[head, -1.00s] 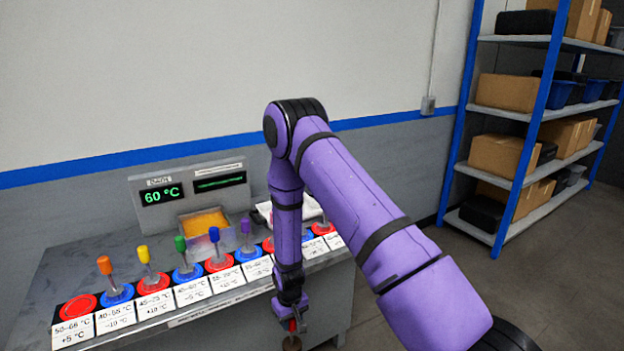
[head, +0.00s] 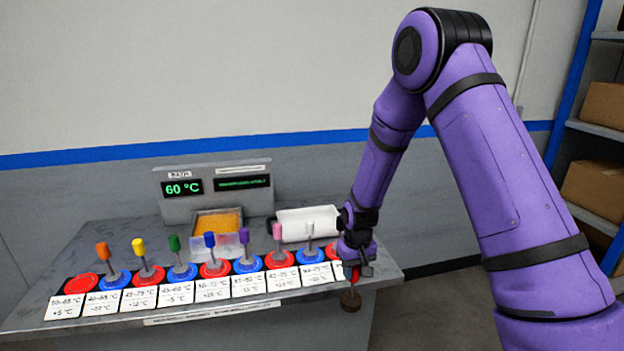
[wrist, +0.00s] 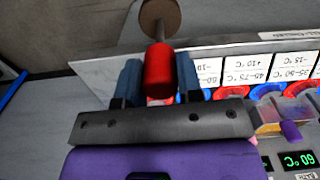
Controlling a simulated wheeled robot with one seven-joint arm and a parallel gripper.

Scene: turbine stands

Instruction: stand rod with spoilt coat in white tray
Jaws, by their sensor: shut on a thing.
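My gripper (head: 354,268) is shut on a rod with a red grip (wrist: 158,72). The rod hangs upright in front of the bench's front edge, near its right end, with its round brownish foot (head: 350,300) at the bottom. In the wrist view the red part sits between the two fingers and the foot (wrist: 160,18) lies beyond them. The white tray (head: 308,222) stands at the back of the bench, behind and left of my gripper; its right end is partly hidden by my arm. I cannot make out the rod's coat condition.
Rods with coloured tops, such as orange (head: 103,252) and pink (head: 277,231), stand on red and blue discs behind white labels. The leftmost red disc (head: 80,283) is empty. An amber bath (head: 218,222) with a 60 °C display (head: 182,188) is behind them.

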